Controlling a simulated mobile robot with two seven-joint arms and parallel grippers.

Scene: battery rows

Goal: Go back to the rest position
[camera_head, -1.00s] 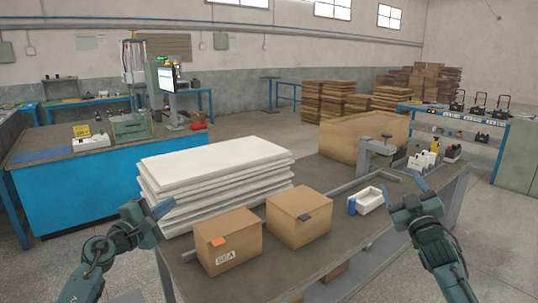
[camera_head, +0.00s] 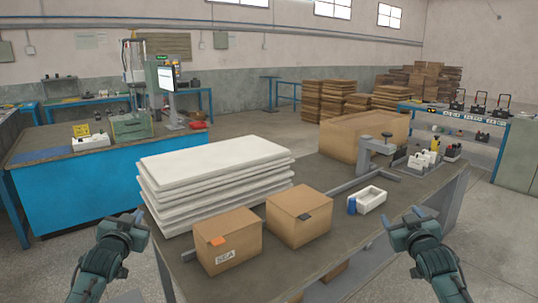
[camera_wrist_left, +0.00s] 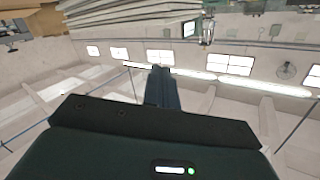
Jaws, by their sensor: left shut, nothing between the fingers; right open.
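My left gripper (camera_head: 129,217) is at the lower left of the head view, in front of the table's left edge and apart from the stack of white sheets. Its fingers also show in the left wrist view (camera_wrist_left: 160,88), closed together with nothing between them. My right gripper (camera_head: 413,214) is at the lower right of the head view, over the table's near right edge. Its fingers are apart and it holds nothing.
The table (camera_head: 335,240) carries the white sheet stack (camera_head: 215,175), two cardboard boxes (camera_head: 228,240) (camera_head: 299,215), a white tray (camera_head: 369,199) with a blue item (camera_head: 351,205) beside it, a clamp stand (camera_head: 375,155) and a large box (camera_head: 360,135). A blue workbench (camera_head: 110,190) stands behind left.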

